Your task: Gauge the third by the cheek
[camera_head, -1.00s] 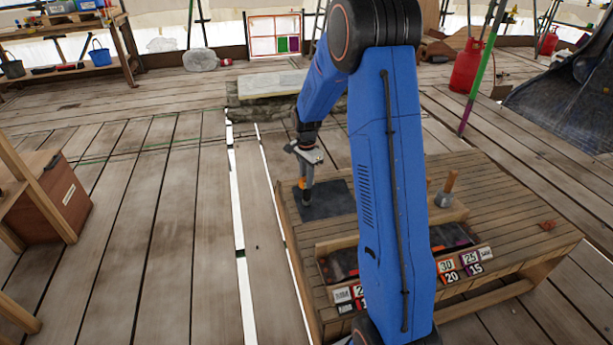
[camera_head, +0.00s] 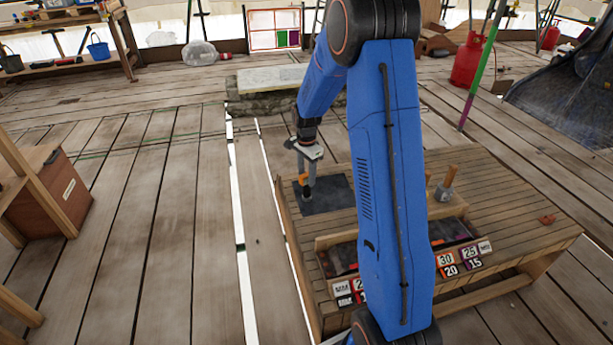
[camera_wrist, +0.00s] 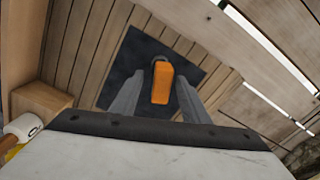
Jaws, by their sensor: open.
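In the wrist view an orange block-like piece (camera_wrist: 162,84) with a dark round end stands or lies over a dark square mat (camera_wrist: 140,50). My gripper (camera_wrist: 157,97) has its two grey fingers apart, one on each side of the orange piece. I cannot tell whether either finger touches it. In the head view my gripper (camera_head: 309,190) points down over the dark mat (camera_head: 335,190) on the slatted bench, and a bit of orange (camera_head: 301,179) shows beside the fingers. My arm hides part of the bench.
On the slatted bench (camera_head: 510,210) are open bins with number cards (camera_head: 461,260), some behind my arm. A wooden-handled tool (camera_head: 446,185) stands right of my arm. A small reddish lump (camera_head: 547,219) lies at the bench's right. A brown wooden box (camera_head: 50,200) stands at left.

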